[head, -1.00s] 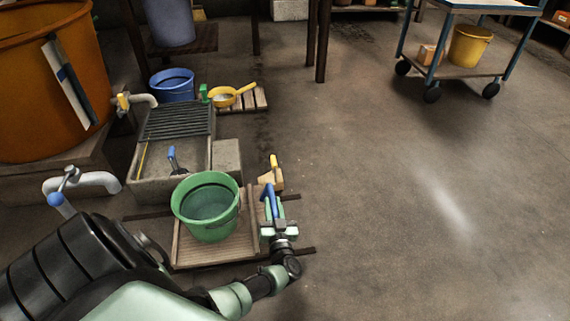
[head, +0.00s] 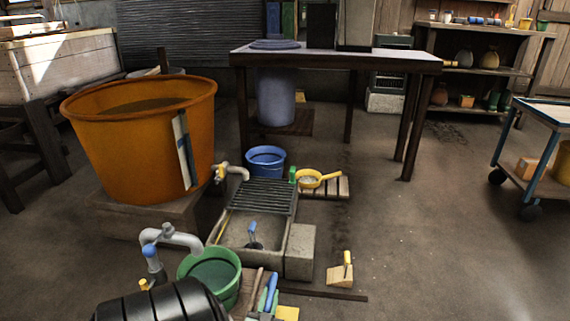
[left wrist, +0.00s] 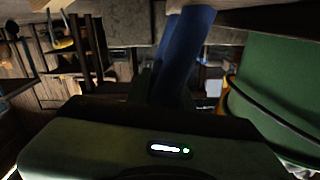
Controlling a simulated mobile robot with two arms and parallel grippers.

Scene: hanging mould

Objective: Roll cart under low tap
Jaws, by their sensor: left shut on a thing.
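The low wooden cart (head: 248,289) shows partly at the bottom of the head view and carries a green bucket (head: 213,275). A blue handle (head: 271,288) stands at its right end. My left gripper (head: 264,313) is shut on this handle, at the lower picture edge. The left wrist view shows the blue handle (left wrist: 184,52) close up and the green bucket (left wrist: 285,85) beside it. A grey tap with a blue knob (head: 176,238) has its spout end at the bucket's back left rim. Whether the spout is over the opening is unclear. My arm hides the cart's near left.
A second grey tap with a yellow knob (head: 235,173) is behind the stone sink (head: 237,229). A stone block (head: 300,253) stands beside the sink. A wedge with a yellow handle (head: 341,276) lies on the floor near a dark rail (head: 330,294).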

